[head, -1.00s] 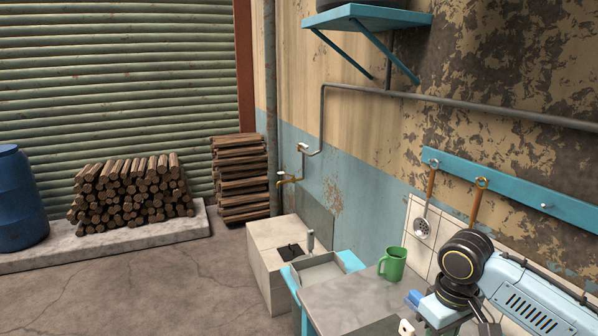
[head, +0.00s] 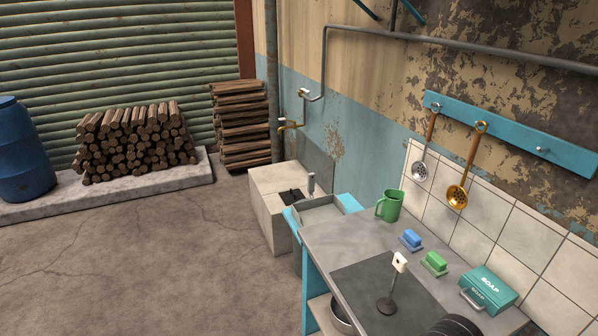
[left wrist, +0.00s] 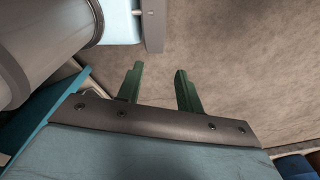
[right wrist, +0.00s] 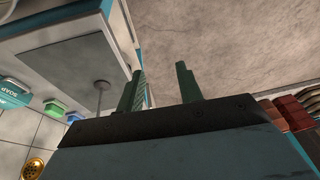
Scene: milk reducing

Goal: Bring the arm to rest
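My left gripper (left wrist: 158,88) shows in the left wrist view with its two green fingers apart and nothing between them. Bare floor lies beyond its fingertips. My right gripper (right wrist: 158,84) shows in the right wrist view, also with its fingers apart and empty. Its fingers are near the side edge of the counter in that picture, with floor beyond. In the head view neither gripper shows; only a dark, rounded part of my arm (head: 455,326) shows at the bottom edge, over the counter.
Two ladles (head: 457,196) hang on the wall rail. Open floor lies left; logs (head: 137,140) and a blue barrel (head: 22,150) stand behind.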

